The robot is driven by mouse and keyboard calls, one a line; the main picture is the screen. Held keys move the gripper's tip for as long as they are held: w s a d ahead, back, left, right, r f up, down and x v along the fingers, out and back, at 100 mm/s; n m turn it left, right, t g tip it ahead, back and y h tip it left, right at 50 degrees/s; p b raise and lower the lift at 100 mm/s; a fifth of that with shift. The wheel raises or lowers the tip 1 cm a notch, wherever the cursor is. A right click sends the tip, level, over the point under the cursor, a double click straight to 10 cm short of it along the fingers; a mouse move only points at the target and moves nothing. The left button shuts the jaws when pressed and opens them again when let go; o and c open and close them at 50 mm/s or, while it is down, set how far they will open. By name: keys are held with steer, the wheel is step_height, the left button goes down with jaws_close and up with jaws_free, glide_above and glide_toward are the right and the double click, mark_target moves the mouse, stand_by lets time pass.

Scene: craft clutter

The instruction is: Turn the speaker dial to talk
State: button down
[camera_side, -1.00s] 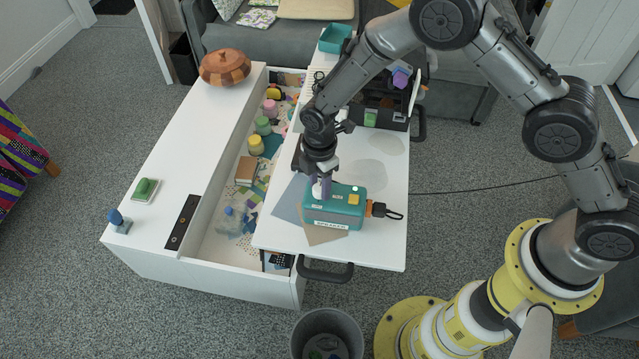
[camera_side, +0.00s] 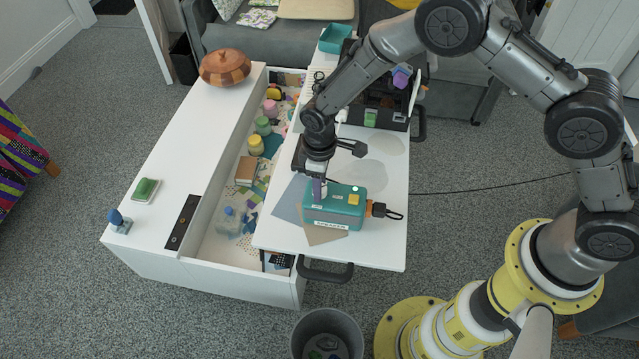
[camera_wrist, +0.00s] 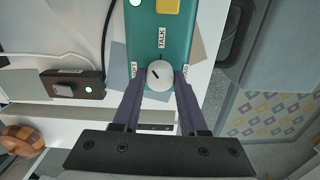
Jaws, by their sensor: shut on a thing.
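The teal speaker box (camera_side: 345,207) lies on the white tabletop, its front label reading SPEAKER. Its white round dial (camera_wrist: 160,75) has a short dark mark that points up and to the left in the wrist view. The TALK label (camera_wrist: 162,37) is straight above the dial there, with one small label on either side. My gripper (camera_wrist: 159,82) has a finger on each side of the dial and is shut on it. In the side view my gripper (camera_side: 319,196) points down at the box's left end and hides the dial.
Grey and brown sheets (camera_side: 322,235) lie under the box. An orange plug with a black loop (camera_side: 383,211) sticks out at its right. An open drawer (camera_side: 225,245) with jars and craft bits is to the left. A dark toolbox (camera_side: 380,112) stands behind.

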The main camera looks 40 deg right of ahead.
steer(key=m, duration=0.7)
stand_by(0.6)
steer(key=shift+c, duration=2.2)
jaws_free()
step_height(320, 180, up, 14)
